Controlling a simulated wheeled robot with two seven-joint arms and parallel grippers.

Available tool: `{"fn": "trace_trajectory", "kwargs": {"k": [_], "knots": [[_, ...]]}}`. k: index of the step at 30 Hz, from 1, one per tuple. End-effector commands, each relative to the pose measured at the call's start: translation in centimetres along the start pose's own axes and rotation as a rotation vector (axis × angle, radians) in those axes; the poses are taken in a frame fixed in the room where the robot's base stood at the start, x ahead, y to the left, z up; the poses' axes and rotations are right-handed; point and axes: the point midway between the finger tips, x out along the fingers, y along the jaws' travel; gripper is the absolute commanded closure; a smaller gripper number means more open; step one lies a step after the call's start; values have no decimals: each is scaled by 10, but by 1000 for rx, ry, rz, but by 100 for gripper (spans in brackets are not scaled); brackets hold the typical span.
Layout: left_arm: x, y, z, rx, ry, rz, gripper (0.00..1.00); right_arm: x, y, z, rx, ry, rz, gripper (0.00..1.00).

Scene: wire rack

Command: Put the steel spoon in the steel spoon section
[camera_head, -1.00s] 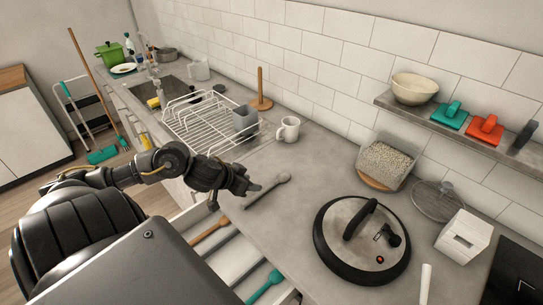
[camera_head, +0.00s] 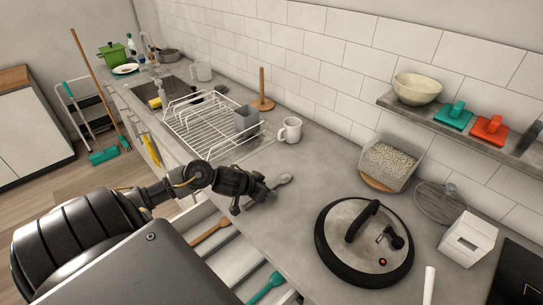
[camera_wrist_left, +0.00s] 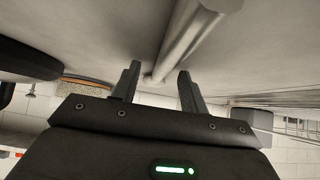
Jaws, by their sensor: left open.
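The grey steel spoon (camera_head: 284,180) lies on the countertop near its front edge, in front of the mug. Its bowl end shows past my left gripper, which hides much of the handle in the head view. My left gripper (camera_head: 266,190) is low over the spoon. In the left wrist view its two fingers (camera_wrist_left: 158,84) are apart, and the spoon's handle (camera_wrist_left: 188,42) runs down to between the fingertips. I cannot tell whether they touch it. An open drawer (camera_head: 232,258) below the counter has several sections. My right gripper is not in view.
The drawer holds a wooden utensil (camera_head: 211,232) and a teal utensil (camera_head: 265,287) in separate sections, with pale bare room between. On the counter are a wire dish rack (camera_head: 205,130), a white mug (camera_head: 290,130) and a large lidded pan (camera_head: 364,240).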

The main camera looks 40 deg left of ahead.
Motion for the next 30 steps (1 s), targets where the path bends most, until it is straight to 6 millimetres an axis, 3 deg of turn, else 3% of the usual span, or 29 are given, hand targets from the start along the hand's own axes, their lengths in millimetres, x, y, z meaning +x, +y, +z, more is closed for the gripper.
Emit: {"fn": "trace_trajectory", "kwargs": {"k": [4, 14, 23, 30], "knots": [[0, 0, 0, 0, 0, 0, 59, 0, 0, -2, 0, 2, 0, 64], [-1, 0, 0, 0, 0, 0, 100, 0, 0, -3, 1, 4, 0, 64], [-2, 0, -2, 0, 1, 0, 100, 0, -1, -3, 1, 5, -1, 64], [-18, 0, -20, 4, 6, 0, 100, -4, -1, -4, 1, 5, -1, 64]]}}
